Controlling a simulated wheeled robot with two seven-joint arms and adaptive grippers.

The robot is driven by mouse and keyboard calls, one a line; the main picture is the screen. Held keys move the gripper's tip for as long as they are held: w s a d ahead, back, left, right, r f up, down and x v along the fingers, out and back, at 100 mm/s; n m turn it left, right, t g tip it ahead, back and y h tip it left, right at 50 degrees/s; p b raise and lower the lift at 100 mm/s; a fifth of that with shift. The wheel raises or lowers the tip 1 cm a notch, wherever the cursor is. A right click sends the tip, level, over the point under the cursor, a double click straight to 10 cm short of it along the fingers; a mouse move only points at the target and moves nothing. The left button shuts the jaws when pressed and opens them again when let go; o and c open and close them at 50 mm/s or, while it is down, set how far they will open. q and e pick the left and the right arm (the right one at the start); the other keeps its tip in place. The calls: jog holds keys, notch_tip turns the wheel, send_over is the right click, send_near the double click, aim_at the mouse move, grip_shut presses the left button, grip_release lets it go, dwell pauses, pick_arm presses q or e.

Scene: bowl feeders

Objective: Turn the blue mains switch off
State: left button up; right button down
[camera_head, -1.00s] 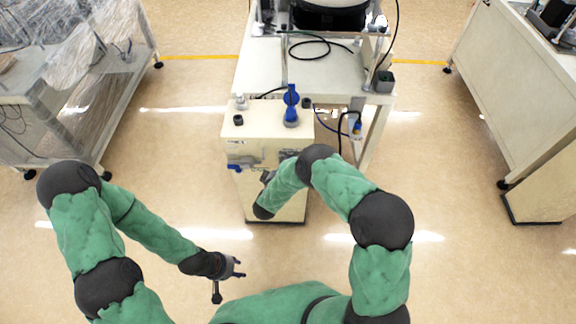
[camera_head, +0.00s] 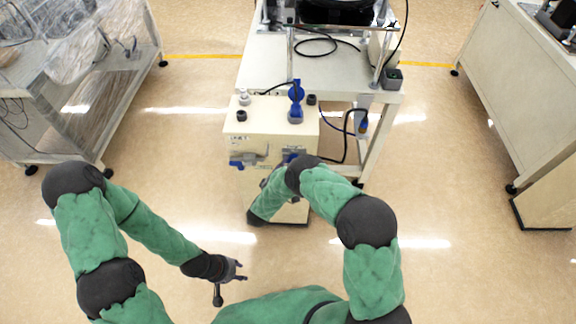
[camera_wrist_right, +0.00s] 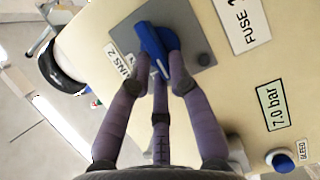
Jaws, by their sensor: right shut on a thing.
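The blue mains switch (camera_wrist_right: 153,45) is a blue handle on a grey square plate, beside a partly hidden label ending "NS 2" in the right wrist view. My right gripper (camera_wrist_right: 160,72) has its fingers closed around the handle. In the head view my right arm covers much of the cream cabinet front (camera_head: 262,150), and the right gripper's fingertips are hidden there. My left gripper (camera_head: 232,274) is empty, with its fingers spread, low in the head view and apart from the cabinet.
The cabinet top carries a blue lever valve (camera_head: 296,100) and small dark knobs. Its front has another blue part (camera_head: 243,160). A "7.0 bar" label (camera_wrist_right: 271,105) and a blue-capped bleed knob (camera_wrist_right: 282,162) are near the right gripper. A white table (camera_head: 270,65) stands behind.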

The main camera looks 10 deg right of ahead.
jog(key=shift+f+n, duration=0.1)
jog(key=shift+n, duration=0.2)
jog(key=c, duration=1.1)
grip_release()
jog(key=shift+c, duration=0.2)
jog(key=v, duration=0.7)
jog(key=shift+s, duration=0.25)
jog(key=shift+a, duration=0.15)
